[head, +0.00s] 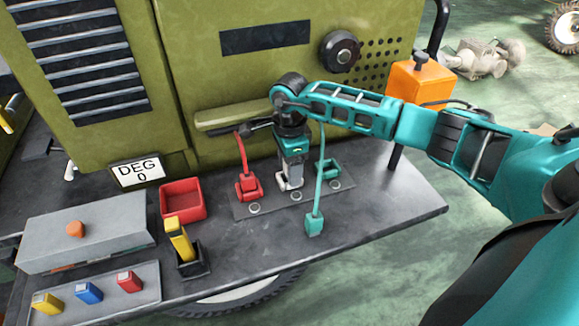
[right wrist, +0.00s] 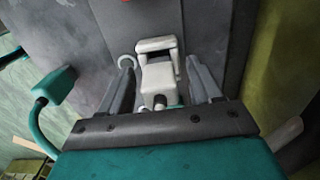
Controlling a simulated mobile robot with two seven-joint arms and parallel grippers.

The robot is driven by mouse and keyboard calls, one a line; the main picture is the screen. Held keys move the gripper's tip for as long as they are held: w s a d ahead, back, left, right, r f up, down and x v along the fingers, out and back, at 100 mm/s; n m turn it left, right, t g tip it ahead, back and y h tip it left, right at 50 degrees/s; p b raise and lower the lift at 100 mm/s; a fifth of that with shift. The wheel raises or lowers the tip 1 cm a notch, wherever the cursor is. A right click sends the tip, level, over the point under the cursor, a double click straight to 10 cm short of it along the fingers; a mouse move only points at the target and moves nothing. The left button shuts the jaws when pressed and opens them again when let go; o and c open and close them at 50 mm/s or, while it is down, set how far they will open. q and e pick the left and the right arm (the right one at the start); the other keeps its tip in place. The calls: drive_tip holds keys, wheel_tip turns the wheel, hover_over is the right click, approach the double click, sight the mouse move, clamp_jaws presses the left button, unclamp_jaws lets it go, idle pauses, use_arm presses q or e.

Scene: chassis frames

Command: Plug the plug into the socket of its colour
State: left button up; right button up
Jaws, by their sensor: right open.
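A teal plug (head: 314,223) on a teal cable is at the table's front edge; it also shows left in the right wrist view (right wrist: 55,86). A teal socket (head: 328,168) stands at the right of a dark strip. A red block with a red cable (head: 248,187) stands at its left; I cannot tell plug from socket there. My right gripper (head: 290,178) points down over a whitish block (head: 283,184) between them. In the right wrist view the open fingers (right wrist: 160,85) stand either side of this block (right wrist: 157,75), with gaps. My left gripper is not in view.
An olive cabinet (head: 185,85) rises behind the table (head: 385,200).

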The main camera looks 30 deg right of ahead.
drive_tip(key=c, duration=1.1)
wheel_tip(320, 180, up, 20)
drive_tip(key=shift+c, duration=0.2)
wheel_tip(320, 180, down, 11)
drive_tip(key=n+b, duration=0.1)
drive_tip(key=n, duration=1.4)
drive_tip(key=shift+n, duration=0.3)
drive_tip(key=shift+f+n+b, duration=0.3)
drive_tip(key=shift+f+n, duration=0.45)
drive_tip(key=shift+n, duration=0.55)
